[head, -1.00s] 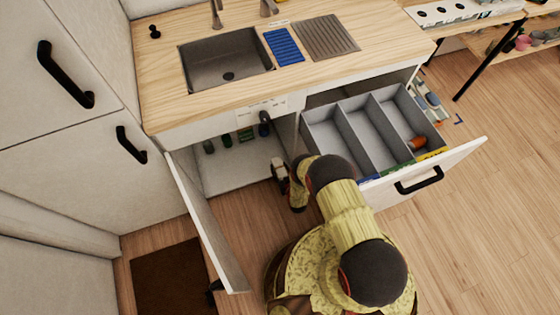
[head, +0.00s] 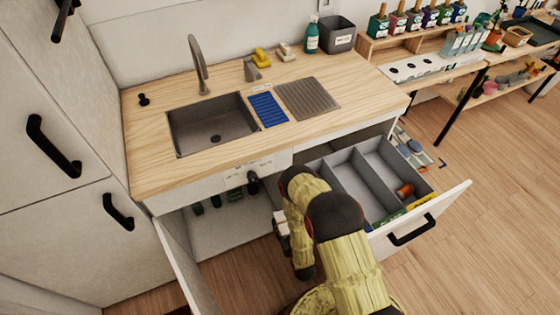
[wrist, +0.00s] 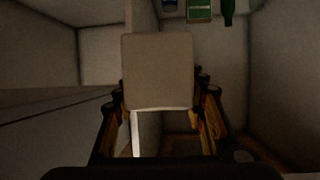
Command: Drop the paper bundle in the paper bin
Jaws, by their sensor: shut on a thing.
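My gripper (head: 283,230) is low in front of the sink cabinet, left of the open drawer. It is shut on a pale, block-shaped paper bundle (wrist: 157,72), which fills the space between the fingers in the wrist view. In the head view, the bundle (head: 281,218) is a small whitish patch partly hidden by my arm. The pulled-out drawer (head: 348,180) has grey bins side by side, with green and yellow labels visible at the front. I cannot tell which bin is for paper. An orange-brown roll (head: 405,190) lies in the right bin.
The sink cabinet (head: 235,225) is open, with dark and green bottles inside. Its door (head: 185,270) stands out to the left. The counter (head: 150,165) above holds a sink (head: 212,125) and a blue mat (head: 268,109).

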